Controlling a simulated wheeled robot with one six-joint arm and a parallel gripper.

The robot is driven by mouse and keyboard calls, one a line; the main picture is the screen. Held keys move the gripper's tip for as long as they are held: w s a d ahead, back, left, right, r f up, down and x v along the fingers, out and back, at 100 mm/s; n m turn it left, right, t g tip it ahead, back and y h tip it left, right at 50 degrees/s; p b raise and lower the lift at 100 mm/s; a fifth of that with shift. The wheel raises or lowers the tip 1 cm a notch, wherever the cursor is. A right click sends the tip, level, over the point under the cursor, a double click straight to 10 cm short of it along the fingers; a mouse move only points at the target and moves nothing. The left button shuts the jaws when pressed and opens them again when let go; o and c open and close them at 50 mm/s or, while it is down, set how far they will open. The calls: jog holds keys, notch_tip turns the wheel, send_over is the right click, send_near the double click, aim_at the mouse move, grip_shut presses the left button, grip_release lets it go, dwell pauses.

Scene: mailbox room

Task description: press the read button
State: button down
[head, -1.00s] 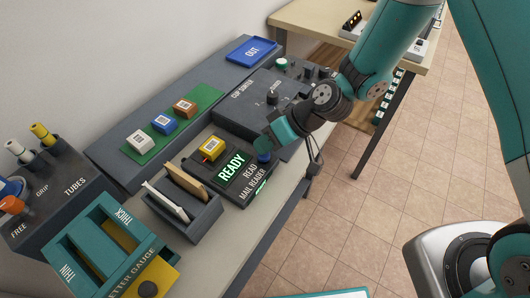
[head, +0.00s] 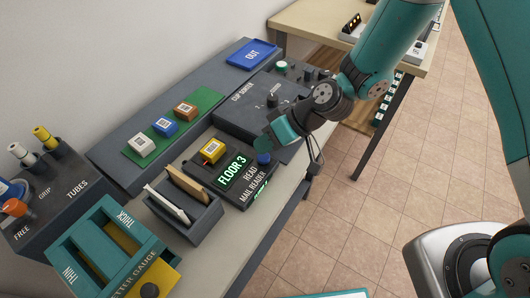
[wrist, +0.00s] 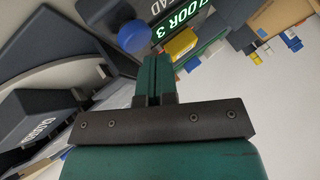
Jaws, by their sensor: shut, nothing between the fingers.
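The mail reader (head: 240,178) is a dark box on the grey bench, with a lit green display reading "FLOOR 3". The blue read button (head: 264,158) stands at its upper right, above the "READ" label. It also shows in the wrist view as a blue round knob (wrist: 134,37). A yellow block with a white label (head: 212,151) sits on the reader, left of the display. My gripper (head: 266,142) is shut and empty just above and behind the button. In the wrist view its closed fingers (wrist: 153,62) are just below the button, with a small gap seen between them.
A cup sorter (head: 262,105) with knobs stands behind my gripper. A blue OUT tray (head: 251,54) lies beyond it. White, blue and brown labelled blocks sit on a green mat (head: 192,107). A letter holder (head: 187,205) and letter gauge (head: 100,250) stand in front.

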jog(key=shift+r, duration=0.1)
jog(key=shift+r+p, duration=1.7)
jog(key=shift+r, duration=0.85)
jog(key=shift+r, duration=0.1)
notch_tip(320, 180, up, 7)
send_over(265, 155)
jog(key=s+d, duration=0.1)
jog(key=s, duration=0.1)
jog(key=s+d+r+h, duration=0.2)
jog(key=s+d+r, duration=0.3)
jog(key=s+r, duration=0.2)
jog(key=s+d+r+m+h, duration=0.1)
jog(key=s+d+r+h, duration=0.2)
jog(key=s+d+r, duration=0.2)
notch_tip(265, 155, up, 2)
jog(key=s, duration=0.2)
jog(key=shift+s+d+m, duration=0.3)
